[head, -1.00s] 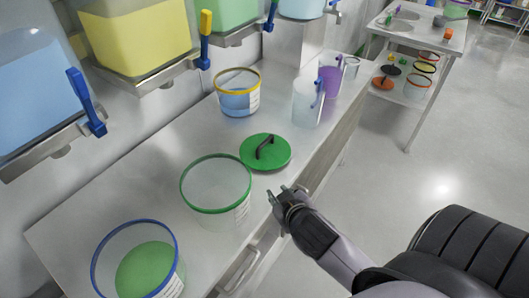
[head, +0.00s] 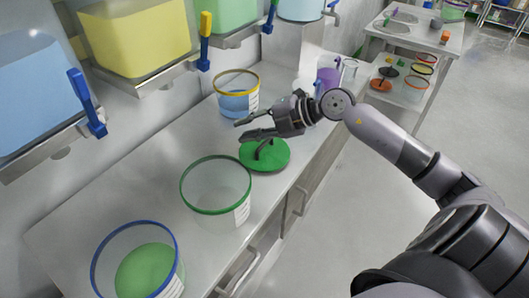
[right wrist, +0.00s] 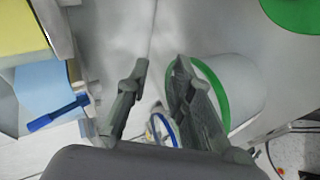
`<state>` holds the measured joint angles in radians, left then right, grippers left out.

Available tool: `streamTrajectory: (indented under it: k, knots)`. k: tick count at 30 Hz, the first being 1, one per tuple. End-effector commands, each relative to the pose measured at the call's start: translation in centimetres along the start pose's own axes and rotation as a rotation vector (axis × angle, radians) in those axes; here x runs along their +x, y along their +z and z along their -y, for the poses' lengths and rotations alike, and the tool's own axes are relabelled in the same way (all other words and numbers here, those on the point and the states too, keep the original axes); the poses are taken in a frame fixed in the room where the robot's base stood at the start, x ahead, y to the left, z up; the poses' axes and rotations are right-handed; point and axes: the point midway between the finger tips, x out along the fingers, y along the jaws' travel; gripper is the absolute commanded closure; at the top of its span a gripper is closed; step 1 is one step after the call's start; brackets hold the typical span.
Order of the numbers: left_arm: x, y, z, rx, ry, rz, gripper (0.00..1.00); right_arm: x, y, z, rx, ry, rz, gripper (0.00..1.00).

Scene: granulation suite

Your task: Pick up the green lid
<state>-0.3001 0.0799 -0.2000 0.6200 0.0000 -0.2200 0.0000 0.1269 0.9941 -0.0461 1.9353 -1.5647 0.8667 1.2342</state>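The green lid (head: 280,156) lies flat on the steel counter, with a dark handle (head: 262,149) standing up from its middle. My right gripper (head: 240,129) is open and empty. In the head view it overlaps the lid's upper-left edge and hides part of it; it appears raised above the counter. In the right wrist view the lid (right wrist: 294,12) shows only in the upper right corner, away from the fingers (right wrist: 159,66). My left gripper is not in view.
A green-rimmed clear bucket (head: 216,211) stands near the lid; a blue-rimmed bucket (head: 162,241) stands at the lower left. A yellow-rimmed bucket (head: 238,103) and a purple pitcher (head: 327,77) stand behind. Valved bins (head: 130,40) hang along the wall.

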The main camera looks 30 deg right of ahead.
Motion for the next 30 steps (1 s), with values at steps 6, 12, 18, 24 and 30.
streamTrajectory:
  k: [6,12,18,24,30]
  knots:
    - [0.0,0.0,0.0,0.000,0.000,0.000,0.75,-6.3,7.8,3.2,0.008,-0.361,0.257,0.79]
    - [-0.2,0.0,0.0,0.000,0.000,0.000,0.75,-8.6,10.1,4.2,0.039,-0.460,0.351,0.79]
    - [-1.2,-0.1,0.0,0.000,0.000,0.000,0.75,-5.5,11.2,5.7,0.043,-0.461,0.348,0.79]
    - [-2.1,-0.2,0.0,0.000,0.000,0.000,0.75,-1.8,12.6,7.6,0.042,-0.461,0.348,0.79]
    - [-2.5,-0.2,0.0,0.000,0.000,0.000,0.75,0.8,13.6,9.1,0.040,-0.461,0.349,0.79]
